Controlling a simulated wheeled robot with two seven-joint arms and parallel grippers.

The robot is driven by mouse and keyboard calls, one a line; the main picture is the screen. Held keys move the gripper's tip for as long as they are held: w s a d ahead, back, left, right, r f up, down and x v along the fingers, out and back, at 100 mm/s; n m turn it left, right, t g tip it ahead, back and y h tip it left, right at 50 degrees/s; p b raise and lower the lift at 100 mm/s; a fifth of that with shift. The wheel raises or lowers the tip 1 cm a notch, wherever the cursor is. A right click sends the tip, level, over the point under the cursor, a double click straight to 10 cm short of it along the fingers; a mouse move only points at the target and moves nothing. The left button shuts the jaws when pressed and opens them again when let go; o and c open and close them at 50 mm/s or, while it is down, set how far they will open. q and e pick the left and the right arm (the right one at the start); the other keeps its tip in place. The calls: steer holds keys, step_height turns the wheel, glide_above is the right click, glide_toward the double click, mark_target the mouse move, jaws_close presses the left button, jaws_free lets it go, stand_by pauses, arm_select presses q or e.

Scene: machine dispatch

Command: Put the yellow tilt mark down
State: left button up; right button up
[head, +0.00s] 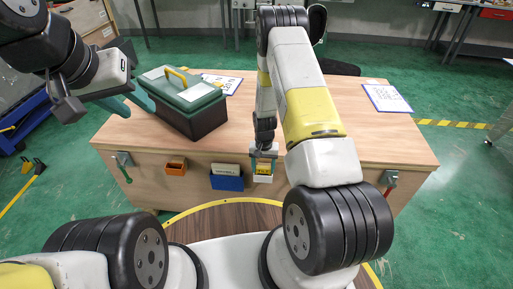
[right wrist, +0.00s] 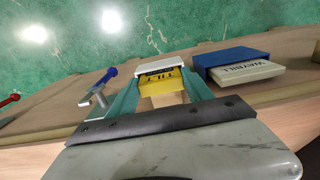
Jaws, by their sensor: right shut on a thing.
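The yellow tilt mark (head: 264,168), lettered TILT, is at the front face of the wooden crate, just above a white holder (head: 263,179). My right gripper (head: 263,154) is shut on it from above. In the right wrist view the yellow tilt mark (right wrist: 161,88) lies between the teal fingers of my right gripper (right wrist: 160,78), with the white holder (right wrist: 158,66) right at its far edge. I cannot tell how deep the mark sits in the holder. My left gripper (head: 130,103) is open and empty beside the green toolbox.
The wooden crate (head: 330,130) carries a green toolbox (head: 190,100) and two printed sheets (head: 222,83) (head: 386,98). On its front are an orange holder (head: 176,167) and a blue holder (head: 227,183) with a WAYBILL card (right wrist: 248,74). Metal latches (head: 123,160) (head: 389,181) flank them.

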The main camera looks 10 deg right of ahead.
steer(key=o, duration=1.5)
steer(key=shift+f, duration=0.1)
step_height(320, 180, up, 12)
step_height(320, 180, up, 12)
steer(key=t, duration=0.1)
glide_above(263, 168)
steer(key=s+a+r+n+t+y, duration=0.1)
steer(key=s+r, duration=0.2)
steer(key=r, duration=0.3)
steer(key=s+r+t+y, duration=0.1)
steer(key=s+r, duration=0.2)
steer(key=r, duration=0.4)
steer(key=s+r+n+t, duration=0.2)
steer(key=s+r+t, duration=0.1)
steer(key=s+r, duration=1)
steer(key=s+a, duration=0.1)
steer(key=s, duration=0.3)
steer(key=shift+s+n, duration=0.35)
steer(key=shift+n, duration=0.05)
